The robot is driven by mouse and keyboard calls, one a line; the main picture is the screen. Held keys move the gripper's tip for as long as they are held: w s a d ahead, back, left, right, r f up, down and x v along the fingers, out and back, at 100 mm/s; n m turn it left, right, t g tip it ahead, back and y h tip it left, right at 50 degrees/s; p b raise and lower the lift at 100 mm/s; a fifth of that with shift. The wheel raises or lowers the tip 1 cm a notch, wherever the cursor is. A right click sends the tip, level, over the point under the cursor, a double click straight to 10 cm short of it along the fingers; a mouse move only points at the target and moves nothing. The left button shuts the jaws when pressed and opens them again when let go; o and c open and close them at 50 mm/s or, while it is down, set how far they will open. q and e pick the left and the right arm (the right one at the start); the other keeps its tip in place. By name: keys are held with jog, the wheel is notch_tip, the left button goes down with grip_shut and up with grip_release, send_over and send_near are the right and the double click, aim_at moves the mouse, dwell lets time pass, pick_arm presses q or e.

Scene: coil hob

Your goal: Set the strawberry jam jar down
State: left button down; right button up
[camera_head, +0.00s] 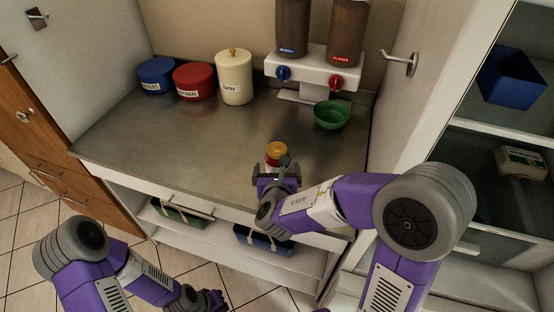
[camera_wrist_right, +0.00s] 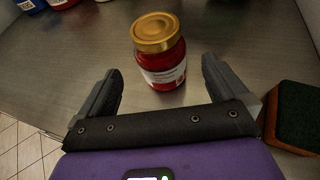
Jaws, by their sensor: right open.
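The strawberry jam jar (camera_head: 276,153) has a gold lid and red contents, and it stands upright on the grey metal counter (camera_head: 190,130) near the front edge. In the right wrist view the jar (camera_wrist_right: 162,62) shows a white label and sits just beyond my open fingertips, with space on both sides. My right gripper (camera_wrist_right: 160,85) is open and empty, and in the head view it (camera_head: 276,172) is right in front of the jar. My left gripper (camera_head: 215,300) is low at the bottom, away from the counter; its fingers are too small to judge.
Blue (camera_head: 156,76), red (camera_head: 193,81) and cream (camera_head: 234,77) canisters stand at the back left. A green bowl (camera_head: 332,115) sits under a cereal dispenser (camera_head: 313,68). A green-topped sponge (camera_wrist_right: 298,112) lies close right of my right gripper. The counter's left middle is clear.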

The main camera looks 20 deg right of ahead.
jog(key=v, duration=0.5)
jog(key=shift+p, duration=0.35)
